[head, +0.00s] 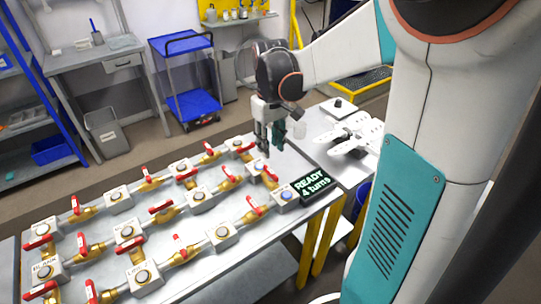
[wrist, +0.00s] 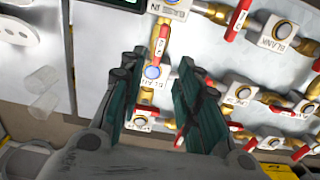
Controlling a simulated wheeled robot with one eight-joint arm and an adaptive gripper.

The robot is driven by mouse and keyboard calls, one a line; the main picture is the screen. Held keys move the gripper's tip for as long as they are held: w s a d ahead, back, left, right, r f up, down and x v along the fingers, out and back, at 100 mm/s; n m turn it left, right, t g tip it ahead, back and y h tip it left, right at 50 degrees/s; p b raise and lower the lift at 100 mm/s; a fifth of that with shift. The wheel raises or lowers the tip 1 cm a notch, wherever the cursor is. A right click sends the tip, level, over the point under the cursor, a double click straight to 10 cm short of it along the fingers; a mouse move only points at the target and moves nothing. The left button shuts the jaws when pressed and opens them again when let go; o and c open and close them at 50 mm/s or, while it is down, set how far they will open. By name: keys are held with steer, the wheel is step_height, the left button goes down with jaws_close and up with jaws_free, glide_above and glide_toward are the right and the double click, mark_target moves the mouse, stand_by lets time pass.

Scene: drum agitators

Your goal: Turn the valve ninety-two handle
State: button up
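My gripper (head: 269,140) hangs above the far right end of the valve table in the head view. In the wrist view my gripper (wrist: 163,68) has its two dark green fingers wide apart with nothing held. A red handle with a white label (wrist: 161,48) shows between and beyond the fingertips, above a block with a blue-lit button (wrist: 152,72). Several red-handled brass valves stand in rows, one with a red handle (head: 270,175) just below my gripper. The handle labels are too small to read, so I cannot tell which is valve ninety-two.
A black display (head: 312,186) reads "READY 4 turns" at the table's right edge. Button blocks sit between the valves, some marked "BLANK". Small white parts (head: 355,130) and a clear cup (head: 300,129) lie on the grey surface beyond. A blue cart (head: 188,80) stands behind.

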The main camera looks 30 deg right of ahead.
step_height(320, 180, up, 2)
stand_by(1.5)
